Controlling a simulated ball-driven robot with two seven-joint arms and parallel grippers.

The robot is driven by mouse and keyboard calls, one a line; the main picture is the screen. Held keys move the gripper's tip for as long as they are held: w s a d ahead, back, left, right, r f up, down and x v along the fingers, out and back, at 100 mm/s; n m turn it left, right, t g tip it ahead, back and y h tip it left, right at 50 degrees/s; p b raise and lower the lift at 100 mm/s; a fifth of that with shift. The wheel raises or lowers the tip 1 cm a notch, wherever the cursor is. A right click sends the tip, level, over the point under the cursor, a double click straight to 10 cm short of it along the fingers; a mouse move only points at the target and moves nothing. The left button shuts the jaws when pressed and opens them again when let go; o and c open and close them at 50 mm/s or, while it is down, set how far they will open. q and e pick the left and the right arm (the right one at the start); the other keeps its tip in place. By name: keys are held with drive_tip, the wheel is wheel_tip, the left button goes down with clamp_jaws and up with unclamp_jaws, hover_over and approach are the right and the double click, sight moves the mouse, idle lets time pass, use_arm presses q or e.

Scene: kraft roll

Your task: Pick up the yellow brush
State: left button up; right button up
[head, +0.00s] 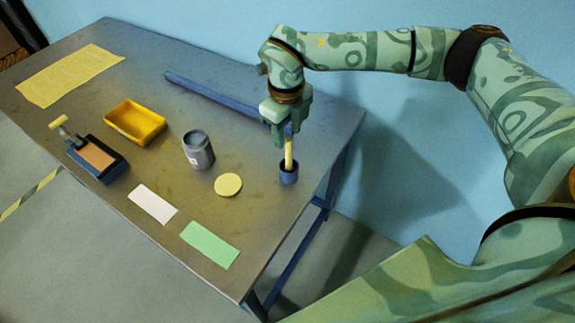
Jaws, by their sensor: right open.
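The yellow brush (289,155) stands upright in a small blue cup (289,177) near the right edge of the table. Only its pale yellow upper part shows above the cup's rim; its lower end is hidden in the cup. My right gripper (284,136) points down from above, with its open fingers around or just beside the brush's top end. I cannot tell whether a finger touches the brush. My left gripper is not in view.
On the grey table (130,60) are a yellow tray (135,123), a grey can (198,150), a round yellow disc (228,185), white (153,204) and green (209,244) cards, a blue box with a handled tool (97,160), a yellow sheet (69,75) and a long blue bar (215,98).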

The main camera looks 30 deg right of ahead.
sight(288, 140)
wheel_tip(288, 140, down, 3)
drive_tip(key=shift+w, duration=0.15)
drive_tip(key=shift+f, duration=0.4)
drive_tip(key=f, duration=0.1)
drive_tip(key=f+b, duration=0.1)
drive_tip(key=f, duration=0.2)
drive_tip(key=shift+s+d+f+b, duration=0.15)
drive_tip(key=shift+s+f+b, duration=0.1)
drive_tip(key=shift+f+b, duration=0.15)
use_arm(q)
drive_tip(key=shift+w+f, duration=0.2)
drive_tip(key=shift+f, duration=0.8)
use_arm(e)
drive_tip(key=shift+r, duration=0.15)
clamp_jaws()
